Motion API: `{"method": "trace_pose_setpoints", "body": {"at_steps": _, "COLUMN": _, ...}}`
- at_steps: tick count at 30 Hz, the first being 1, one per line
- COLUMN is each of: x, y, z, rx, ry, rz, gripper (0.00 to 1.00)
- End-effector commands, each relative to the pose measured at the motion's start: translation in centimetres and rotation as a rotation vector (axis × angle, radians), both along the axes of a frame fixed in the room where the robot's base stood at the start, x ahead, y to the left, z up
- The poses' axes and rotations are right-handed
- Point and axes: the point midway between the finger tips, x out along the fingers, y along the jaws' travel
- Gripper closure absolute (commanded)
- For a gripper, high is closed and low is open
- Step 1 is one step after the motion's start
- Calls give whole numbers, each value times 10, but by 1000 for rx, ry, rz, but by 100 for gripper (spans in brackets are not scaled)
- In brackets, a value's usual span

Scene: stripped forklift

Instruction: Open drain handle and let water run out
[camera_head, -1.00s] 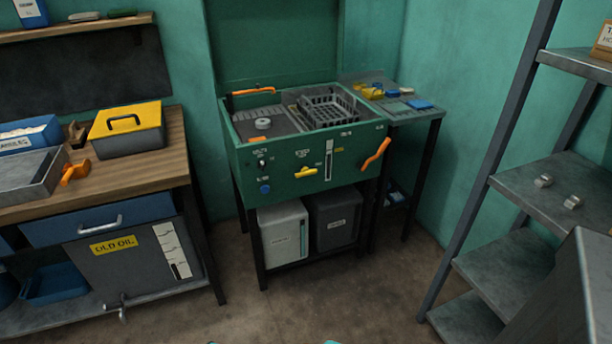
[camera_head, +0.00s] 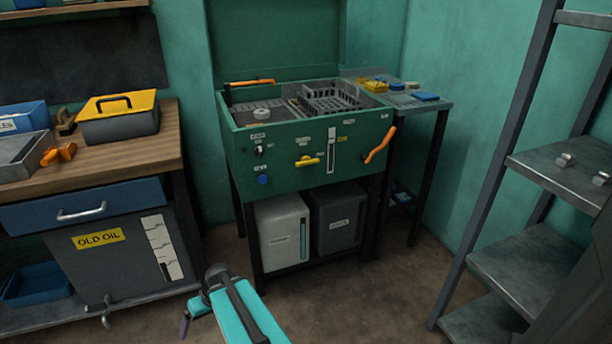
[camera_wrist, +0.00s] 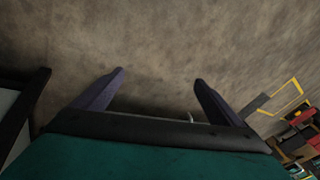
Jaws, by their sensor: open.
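A green parts washer (camera_head: 290,170) stands against the wall with its lid up. On its front are an orange lever (camera_head: 380,145) at the right, slanted, and a yellow handle (camera_head: 307,161) near the middle, lying about level. The labels are too small to read, so I cannot tell which handle is the drain. A sight gauge (camera_head: 331,151) sits between them. I see no running water. My gripper, open and empty, shows in the wrist view (camera_wrist: 160,77) with bare floor between its fingers. In the head view my teal arm is low in front of the washer, well apart from both handles.
A light container (camera_head: 282,235) and a dark container (camera_head: 337,222) stand under the washer. A workbench (camera_head: 130,155) with an old oil tank (camera_head: 110,262) is at the left. A metal shelf rack (camera_head: 540,170) is at the right. Floor between is clear.

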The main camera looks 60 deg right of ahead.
Motion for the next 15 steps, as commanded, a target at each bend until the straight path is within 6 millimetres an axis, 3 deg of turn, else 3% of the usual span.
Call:
{"method": "trace_pose_setpoints", "body": {"at_steps": 1, "x": 10, "y": -19, "z": -1, "rx": -5, "ry": -46, "rz": -26, "gripper": 9}}
{"method": "trace_pose_setpoints", "body": {"at_steps": 6, "x": 34, "y": -77, "z": 25, "rx": -33, "ry": -194, "rz": -91, "gripper": 9}}
{"method": "trace_pose_setpoints", "body": {"at_steps": 15, "x": 49, "y": -186, "z": 82, "rx": -126, "ry": -445, "rz": -207, "gripper": 9}}
